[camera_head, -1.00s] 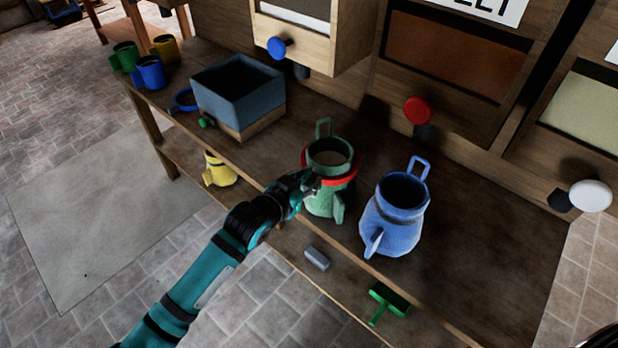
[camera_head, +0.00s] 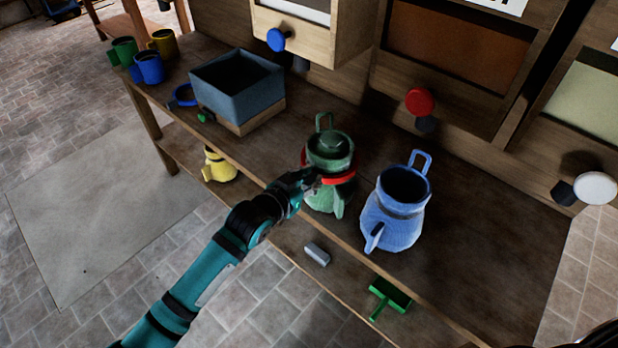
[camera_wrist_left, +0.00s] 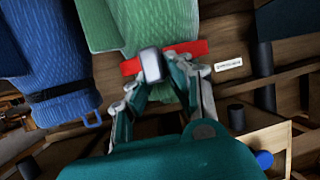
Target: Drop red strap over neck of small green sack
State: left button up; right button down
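My left gripper (camera_head: 309,184) is at the sack's near left side. In the left wrist view the red strap (camera_wrist_left: 188,48) crosses the green sack (camera_wrist_left: 150,22), and my left fingers close on its grey buckle (camera_wrist_left: 151,64).
A blue sack (camera_head: 392,222) stands close to the right. A blue-grey bin (camera_head: 238,90) is at the back left, with a blue strap (camera_head: 183,97) beside it. A yellow sack (camera_head: 218,165), a grey block (camera_head: 317,254) and a green scoop (camera_head: 388,297) are lower down.

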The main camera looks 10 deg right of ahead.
pick_arm(q)
jog(key=o, duration=0.5)
jog(key=shift+o, duration=0.2)
jog(key=v, duration=1.2)
jog(key=shift+r, duration=0.1)
